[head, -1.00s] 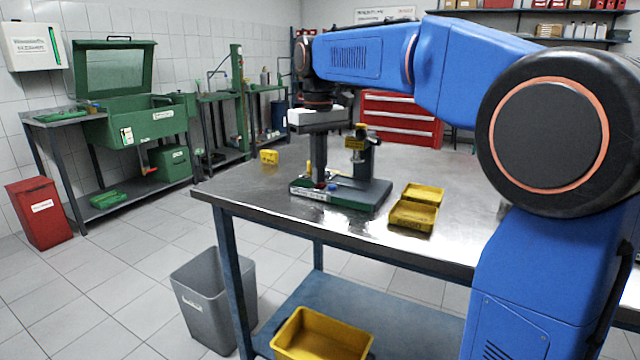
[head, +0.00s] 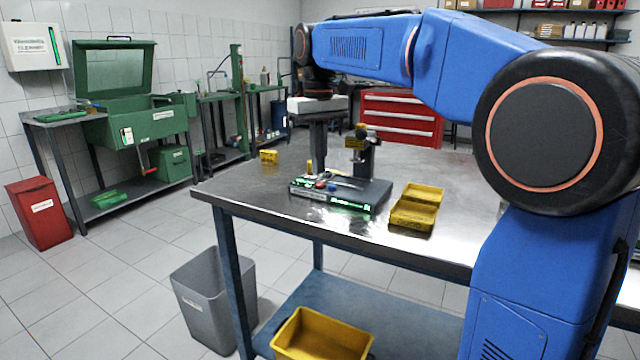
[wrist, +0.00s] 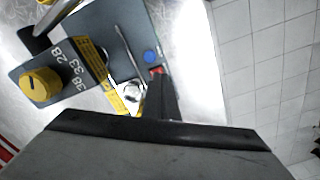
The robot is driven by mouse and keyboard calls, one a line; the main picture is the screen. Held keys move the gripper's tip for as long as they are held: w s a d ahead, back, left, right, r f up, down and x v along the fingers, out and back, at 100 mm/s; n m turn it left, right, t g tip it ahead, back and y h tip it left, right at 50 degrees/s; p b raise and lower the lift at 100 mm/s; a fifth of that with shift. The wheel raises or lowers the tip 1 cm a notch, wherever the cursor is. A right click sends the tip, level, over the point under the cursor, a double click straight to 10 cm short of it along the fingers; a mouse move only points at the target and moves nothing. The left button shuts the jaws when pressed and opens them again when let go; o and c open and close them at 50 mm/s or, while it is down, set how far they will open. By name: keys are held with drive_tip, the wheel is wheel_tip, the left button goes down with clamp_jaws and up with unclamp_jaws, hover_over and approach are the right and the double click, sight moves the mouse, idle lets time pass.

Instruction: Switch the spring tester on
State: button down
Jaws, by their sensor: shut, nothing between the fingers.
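The spring tester (head: 368,197) stands on the steel bench, with a dark base, an upright column and bright green lit areas along its front edge. Its red button (wrist: 157,70) and blue button (wrist: 150,56) show in the wrist view, the red one right at the tip of my finger. A yellow knob (wrist: 40,86) and a printed number scale lie to the left there. My gripper (head: 318,172) points down above the base's left part, fingers shut and empty. In the wrist view the dark finger partly hides the area by the red button, so I cannot tell whether they touch.
Yellow trays (head: 413,215) sit right of the tester on the bench (head: 262,205). A small yellow block (head: 269,156) lies at the left back. A grey bin (head: 205,300) stands on the floor below. The bench's left front is clear.

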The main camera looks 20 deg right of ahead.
sight(319, 185)
drive_tip(key=shift+r, duration=2.05)
drive_tip(key=shift+s, duration=0.15)
